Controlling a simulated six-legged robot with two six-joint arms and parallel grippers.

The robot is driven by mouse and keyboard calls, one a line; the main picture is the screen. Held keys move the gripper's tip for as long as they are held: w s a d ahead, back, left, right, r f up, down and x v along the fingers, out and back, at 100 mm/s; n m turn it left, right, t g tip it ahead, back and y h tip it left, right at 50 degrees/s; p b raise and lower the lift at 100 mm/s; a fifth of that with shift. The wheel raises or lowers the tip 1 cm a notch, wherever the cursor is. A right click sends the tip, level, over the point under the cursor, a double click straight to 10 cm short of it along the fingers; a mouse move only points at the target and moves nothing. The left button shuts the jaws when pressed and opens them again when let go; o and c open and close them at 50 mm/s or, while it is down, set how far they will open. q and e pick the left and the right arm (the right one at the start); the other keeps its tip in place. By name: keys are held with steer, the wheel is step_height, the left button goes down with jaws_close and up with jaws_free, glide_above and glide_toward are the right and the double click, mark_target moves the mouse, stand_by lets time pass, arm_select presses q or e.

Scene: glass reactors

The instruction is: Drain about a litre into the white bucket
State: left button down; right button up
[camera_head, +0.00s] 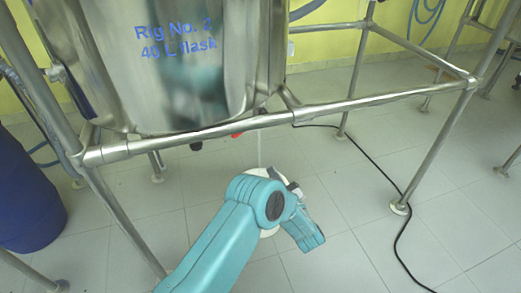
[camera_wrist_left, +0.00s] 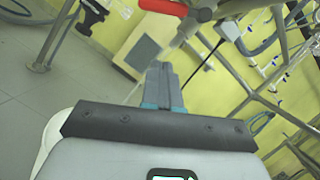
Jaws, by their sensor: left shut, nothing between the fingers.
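The steel-jacketed vessel marked "Rig No. 2 40 L flask" (camera_head: 185,70) hangs in the metal frame. A red valve handle (camera_head: 237,134) shows under it. The wrist view shows red valve parts (camera_wrist_left: 143,47) just beyond my fingers. A thin pale streak, seemingly liquid, drops from under the vessel towards the white bucket (camera_head: 269,232). The bucket is mostly hidden behind my left arm, so its level cannot be seen. A pale curved rim (camera_wrist_left: 48,145) at the wrist view's left edge may be the bucket. My left gripper (camera_wrist_left: 163,85) is shut and empty, below and apart from the red parts.
A frame bar (camera_head: 330,106) crosses in front of the vessel, with legs either side. A blue drum (camera_head: 28,205) stands at the left. A black cable (camera_head: 398,225) lies on the tiled floor at right. Open floor lies between the frame legs.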

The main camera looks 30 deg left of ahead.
arm_select(q)
steer(key=w+a+r+b, duration=0.3)
steer(key=a+r, duration=0.3)
steer(key=a, duration=0.5)
steer(key=shift+w, duration=0.65)
arm_select(e)
steer(key=f, duration=0.2)
steer(key=shift+w+d+f, duration=0.25)
steer(key=shift+f, duration=0.1)
steer(key=shift+a, duration=0.1)
